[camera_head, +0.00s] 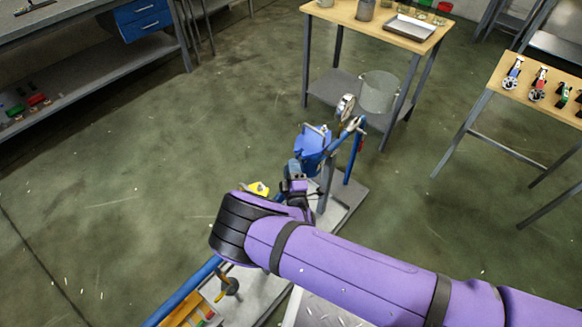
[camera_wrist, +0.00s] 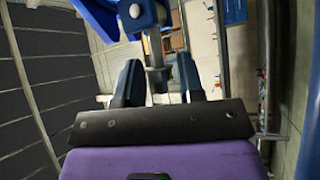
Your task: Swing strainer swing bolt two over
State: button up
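The blue strainer (camera_head: 312,142) stands on the skid in the middle of the head view. In the wrist view, part of its blue body (camera_wrist: 98,14) shows at the top. A grey swing bolt (camera_wrist: 155,48) hangs there from a blue lug with a round pin, a nut-like collar near its lower end. I cannot tell which numbered bolt it is. My gripper (camera_wrist: 160,82) is open, its two dark fingers apart on either side of the bolt's lower end, with visible gaps. In the head view my gripper (camera_head: 296,186) is just below the strainer, its fingertips partly hidden.
A round gauge (camera_head: 345,106) and blue pipes stand close beside the strainer. A grey cylindrical vessel (camera_head: 379,92) is behind. A yellow part (camera_head: 259,188) lies left of my wrist. Wooden-topped tables (camera_head: 400,40) stand at the back and right. The floor at left is clear.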

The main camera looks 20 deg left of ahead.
jog(key=shift+w+a, duration=0.1)
jog(key=shift+w, duration=0.05)
jog(key=shift+c, duration=0.2)
grip_shut()
jog(key=shift+r+m, duration=0.2)
jog(key=shift+m, duration=0.1)
jog(key=shift+w+r+m+g+h, duration=0.15)
jog(key=shift+r+m+g+h, duration=0.55)
jog(key=shift+m, duration=0.4)
jog(key=shift+w+d+r+m+g+h, duration=0.15)
jog(key=shift+r+m+g+h, duration=0.15)
jog(key=shift+m+g, duration=0.3)
jog(key=shift+w+d+r+m+g+h, duration=0.1)
jog(key=shift+r+m+g+h, duration=0.15)
jog(key=shift+m+g, duration=0.3)
